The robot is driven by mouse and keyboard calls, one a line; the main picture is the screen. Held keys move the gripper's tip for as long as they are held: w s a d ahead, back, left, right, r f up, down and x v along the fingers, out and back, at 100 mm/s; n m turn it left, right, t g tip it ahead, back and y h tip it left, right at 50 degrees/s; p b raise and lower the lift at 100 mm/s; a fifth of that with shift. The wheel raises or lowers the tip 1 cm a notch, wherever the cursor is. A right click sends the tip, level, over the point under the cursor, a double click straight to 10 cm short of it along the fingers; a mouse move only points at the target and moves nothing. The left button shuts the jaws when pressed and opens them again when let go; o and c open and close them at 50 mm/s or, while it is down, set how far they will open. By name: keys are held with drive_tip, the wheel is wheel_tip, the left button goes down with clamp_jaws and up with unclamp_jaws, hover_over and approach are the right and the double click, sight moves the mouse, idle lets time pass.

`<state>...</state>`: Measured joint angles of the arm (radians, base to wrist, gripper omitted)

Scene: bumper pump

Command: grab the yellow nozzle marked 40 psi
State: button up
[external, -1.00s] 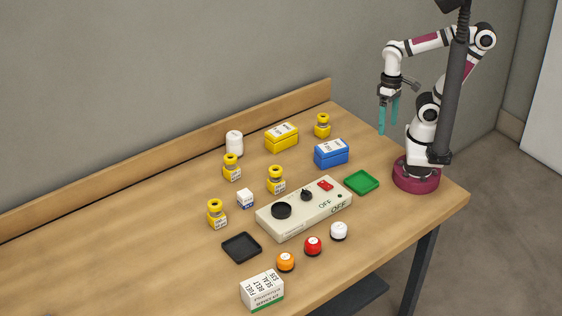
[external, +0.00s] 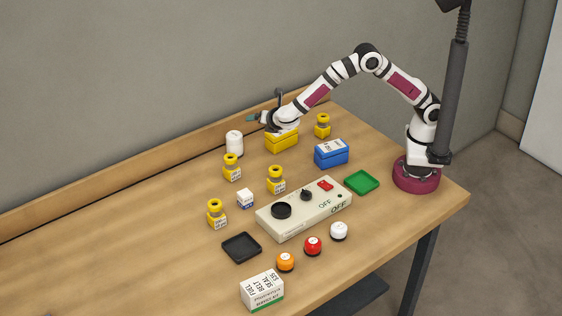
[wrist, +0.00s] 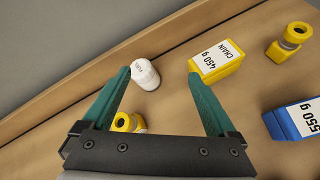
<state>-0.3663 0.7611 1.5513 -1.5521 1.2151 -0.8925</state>
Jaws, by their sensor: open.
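Several yellow nozzles stand on the table: one at the back right (external: 323,125), one left of centre (external: 232,168), one near the middle (external: 276,180) and one at the front left (external: 216,214). Their labels are too small to read, so I cannot tell which is marked 40 psi. My gripper (external: 253,119) is open and empty, above the back of the table near the white jar and yellow box. In the wrist view, a yellow nozzle (wrist: 130,122) shows behind my gripper (wrist: 158,75), partly hidden; another (wrist: 290,42) stands at upper right.
The white jar (external: 234,143), yellow box (external: 281,142) and blue box (external: 331,154) stand at the back. The grey control panel (external: 300,215) lies between a black tray (external: 241,247) and a green tray (external: 361,182). The table's left part is clear.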

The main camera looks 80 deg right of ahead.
sight(235, 168)
drive_tip(key=w+a+f+n+t+y, duration=0.1)
drive_tip(key=w+a+f+n+t, duration=0.3)
drive_tip(key=w+a+f+n, duration=0.35)
drive_tip(key=shift+n, duration=0.65)
drive_tip(key=f, duration=0.4)
drive_tip(key=a+f, duration=0.1)
drive_tip(key=f, duration=0.1)
drive_tip(key=shift+w, duration=0.1)
drive_tip(key=x, duration=0.3)
drive_tip(key=shift+f, duration=0.25)
drive_tip(key=shift+t, duration=0.3)
clamp_jaws()
